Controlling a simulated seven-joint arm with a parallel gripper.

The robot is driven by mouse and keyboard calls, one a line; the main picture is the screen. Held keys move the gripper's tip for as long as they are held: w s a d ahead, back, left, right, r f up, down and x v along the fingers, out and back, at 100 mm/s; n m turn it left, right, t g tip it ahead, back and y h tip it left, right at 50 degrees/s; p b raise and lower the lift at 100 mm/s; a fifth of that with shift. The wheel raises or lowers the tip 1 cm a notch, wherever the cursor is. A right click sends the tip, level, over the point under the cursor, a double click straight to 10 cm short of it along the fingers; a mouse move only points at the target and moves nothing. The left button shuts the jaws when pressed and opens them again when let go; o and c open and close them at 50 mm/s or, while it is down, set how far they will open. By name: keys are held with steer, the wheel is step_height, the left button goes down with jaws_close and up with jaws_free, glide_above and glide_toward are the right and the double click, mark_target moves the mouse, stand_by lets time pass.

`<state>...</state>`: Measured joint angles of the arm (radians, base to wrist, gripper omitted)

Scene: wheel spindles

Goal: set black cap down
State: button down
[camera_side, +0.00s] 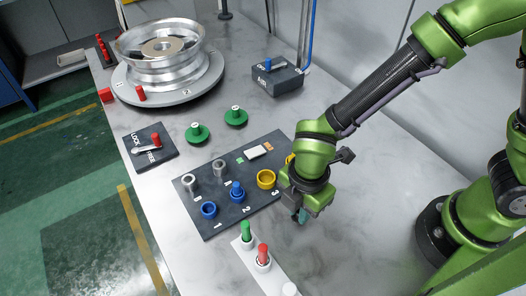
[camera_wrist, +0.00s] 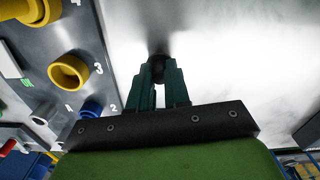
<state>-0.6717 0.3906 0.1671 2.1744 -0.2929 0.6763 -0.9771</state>
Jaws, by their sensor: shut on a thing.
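My gripper (camera_side: 302,216) is to the right of the dark numbered board, low over the bare grey table. In the wrist view my gripper (camera_wrist: 160,72) has its two dark green fingers closed on a small black cap (camera_wrist: 158,66) at their tips. The cap is mostly hidden between the fingers, and in the side view I cannot make it out. I cannot tell whether it touches the table.
The board (camera_side: 222,221) carries blue cups, a yellow cup (camera_side: 266,180) and grey rings. A white strip (camera_side: 278,281) with a green peg (camera_side: 246,231) and a red peg (camera_side: 263,255) lies in front. A wheel (camera_side: 160,65) stands at the back. Table right of my gripper is clear.

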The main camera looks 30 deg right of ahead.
steer(key=shift+f, duration=0.2)
steer(key=c, duration=1.5)
jaws_free()
steer(key=shift+f, duration=0.1)
steer(key=shift+c, duration=0.2)
steer(key=o, duration=0.4)
steer(key=shift+o, duration=0.2)
step_height(320, 180, up, 12)
steer(key=d+r+m+t+y, duration=0.1)
steer(key=d+r+m+t, duration=0.2)
steer(key=d+m, duration=0.7)
steer(key=d+r+m+t+y, duration=0.1)
steer(key=d+r+m+t, duration=0.3)
steer(key=d+r+m, duration=0.4)
steer(key=d+m, duration=0.3)
steer(key=m, duration=0.3)
steer(key=shift+w+d, duration=0.2)
steer(key=shift+w, duration=0.1)
